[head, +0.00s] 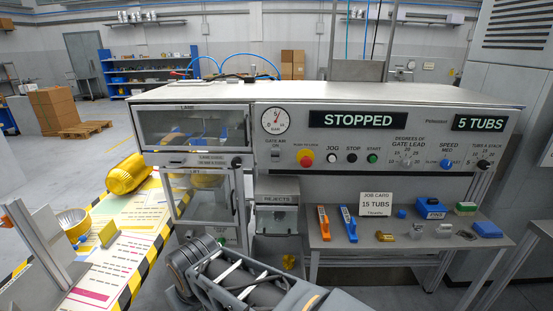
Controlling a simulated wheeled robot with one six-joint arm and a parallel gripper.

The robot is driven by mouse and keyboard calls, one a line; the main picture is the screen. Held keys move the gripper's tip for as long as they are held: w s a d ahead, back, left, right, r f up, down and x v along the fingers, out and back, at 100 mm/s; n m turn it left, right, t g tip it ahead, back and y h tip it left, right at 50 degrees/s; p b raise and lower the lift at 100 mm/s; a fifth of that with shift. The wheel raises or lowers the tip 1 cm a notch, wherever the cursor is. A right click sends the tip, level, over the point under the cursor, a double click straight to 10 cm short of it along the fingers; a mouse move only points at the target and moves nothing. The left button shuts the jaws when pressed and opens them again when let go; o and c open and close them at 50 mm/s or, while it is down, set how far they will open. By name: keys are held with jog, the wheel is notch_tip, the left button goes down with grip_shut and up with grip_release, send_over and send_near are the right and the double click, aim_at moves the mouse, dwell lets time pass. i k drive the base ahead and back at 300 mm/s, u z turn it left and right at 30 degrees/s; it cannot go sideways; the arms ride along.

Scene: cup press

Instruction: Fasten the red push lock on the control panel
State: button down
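The red push lock (305,157) is a round red button on a yellow surround, left of centre on the control panel (400,140), under a small "PUSH TO LOCK" label. I cannot tell at this size whether it stands out or is pressed in. The panel's main display (358,119) reads "STOPPED". My arm shows at the bottom centre, low in front of the machine and well below the button. My gripper is not in view, and nothing touches the red button.
JOG, STOP and green START (373,157) buttons sit right of the lock, then dials. A shelf (340,237) below holds two orange- and blue-handled tools, a job card (377,203) reading "15 TUBS" and small blocks. A yellow drum (128,174) lies at left.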

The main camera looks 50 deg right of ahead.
aim_at(305, 161)
jog(key=z, duration=0.25)
jog(key=i, duration=0.7)
jog(key=z, duration=0.95)
jog(key=i, duration=0.35)
jog(key=z, duration=0.4)
